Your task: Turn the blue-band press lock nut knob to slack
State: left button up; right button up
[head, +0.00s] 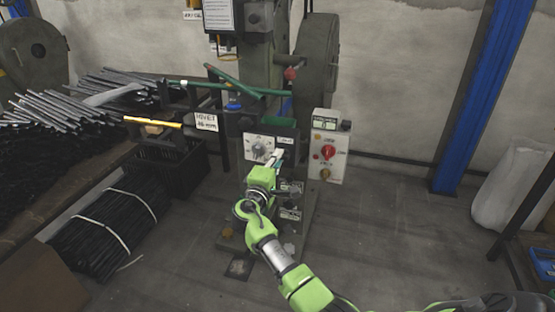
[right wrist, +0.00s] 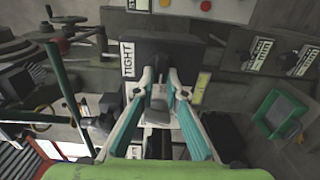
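My right gripper (head: 279,156) reaches up to the front of the press (head: 262,78), just right of the white dial panel (head: 260,147). In the right wrist view its two teal-padded fingers (right wrist: 160,82) stand on either side of a small grey knob (right wrist: 158,101) on a dark block. A white TIGHT label (right wrist: 127,59) is left of the knob and a yellow label (right wrist: 202,88) is right of it. The gap at the fingertips is narrow; whether they touch the knob is unclear. My left gripper is out of view.
A control box (head: 328,147) with a red knob stands right of my gripper. A sign (head: 206,121), a yellow rod (head: 153,122) and bundled dark rods (head: 110,226) are to the left. A green bar (head: 250,88) crosses above.

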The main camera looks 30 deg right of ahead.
jog(key=shift+o, duration=1.3)
jog(key=v, duration=1.2)
jog(key=shift+w, duration=0.1)
